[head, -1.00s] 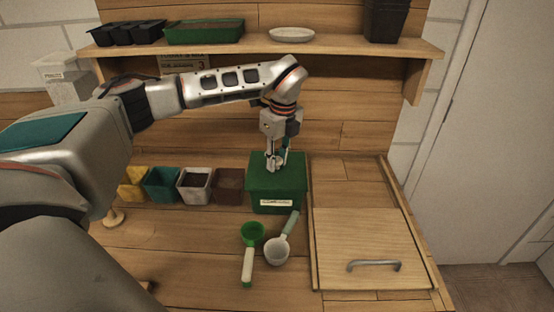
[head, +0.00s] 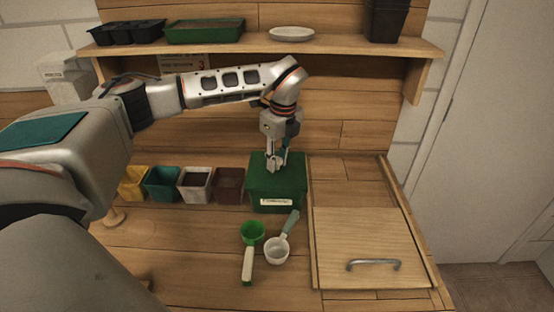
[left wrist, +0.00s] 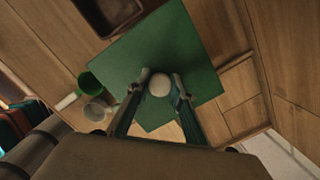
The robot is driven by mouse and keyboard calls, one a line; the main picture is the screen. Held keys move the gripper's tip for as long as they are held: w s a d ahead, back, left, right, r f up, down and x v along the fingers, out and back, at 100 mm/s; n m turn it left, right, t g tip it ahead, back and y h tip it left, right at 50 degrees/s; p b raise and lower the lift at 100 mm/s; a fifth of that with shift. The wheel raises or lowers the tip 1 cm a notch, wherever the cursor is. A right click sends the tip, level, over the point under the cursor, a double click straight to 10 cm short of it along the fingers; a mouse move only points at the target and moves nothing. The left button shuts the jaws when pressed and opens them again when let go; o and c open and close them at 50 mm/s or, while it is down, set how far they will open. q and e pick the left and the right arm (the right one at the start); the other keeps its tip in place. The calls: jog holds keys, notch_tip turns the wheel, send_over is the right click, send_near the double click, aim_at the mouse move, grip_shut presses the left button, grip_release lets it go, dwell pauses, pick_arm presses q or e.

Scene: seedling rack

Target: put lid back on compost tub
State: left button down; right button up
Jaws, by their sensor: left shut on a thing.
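The green compost tub (head: 276,205) stands on the bench with a white label on its front. Its square green lid (head: 292,180) lies over the top of the tub, looking level; I cannot tell whether any small gap is left under it. My left gripper (head: 277,165) points down over the lid, shut on its pale round knob. In the left wrist view the knob (left wrist: 160,84) sits between the two fingers, with the lid (left wrist: 190,45) spread flat around it. The lid hides the inside of the tub. My right gripper is not in view.
Several small pots, including a brown one (head: 229,184), stand left of the tub. A green scoop (head: 252,232) and a white scoop (head: 277,250) lie in front. A wooden board with a metal handle (head: 374,264) is at right. A shelf (head: 340,45) runs above.

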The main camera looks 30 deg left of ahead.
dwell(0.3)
pick_arm(q)
jog(key=c, duration=1.2)
grip_release()
jog(key=shift+r, duration=0.1)
jog(key=shift+r, duration=3.45)
grip_shut()
